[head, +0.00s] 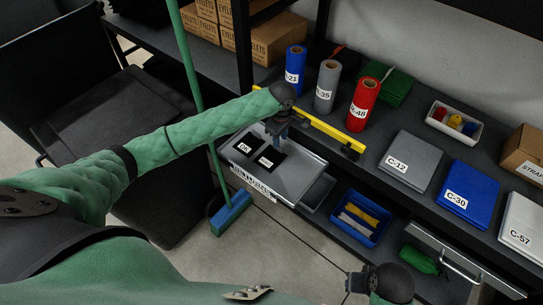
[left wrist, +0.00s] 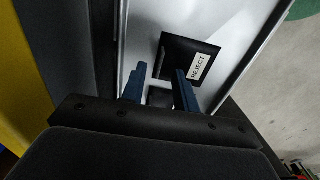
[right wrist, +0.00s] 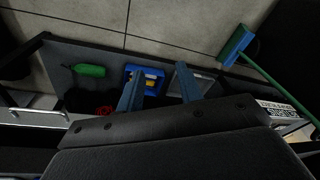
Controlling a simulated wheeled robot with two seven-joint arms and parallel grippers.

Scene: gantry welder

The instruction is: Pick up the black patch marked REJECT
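Two black patches with white labels lie on a grey metal tray (head: 302,172) in the head view. The left one (head: 240,141) seems to read OK; the label of the right one (head: 276,155) is too small to read. In the left wrist view the patch marked REJECT (left wrist: 180,52) lies flat on the pale tray, just beyond my left fingertips. My left gripper (head: 280,133) is open and empty above the tray's far side, its fingers apart in the left wrist view (left wrist: 158,80). A small dark shape shows between them. My right gripper (right wrist: 157,78) is open and empty, away from the tray.
A yellow bar (head: 325,130) runs along the shelf edge beside my left gripper. Blue, grey and red rolls (head: 363,104) stand behind it. A blue bin (head: 360,218) sits to the tray's right. A green broom (head: 192,80) stands at the left.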

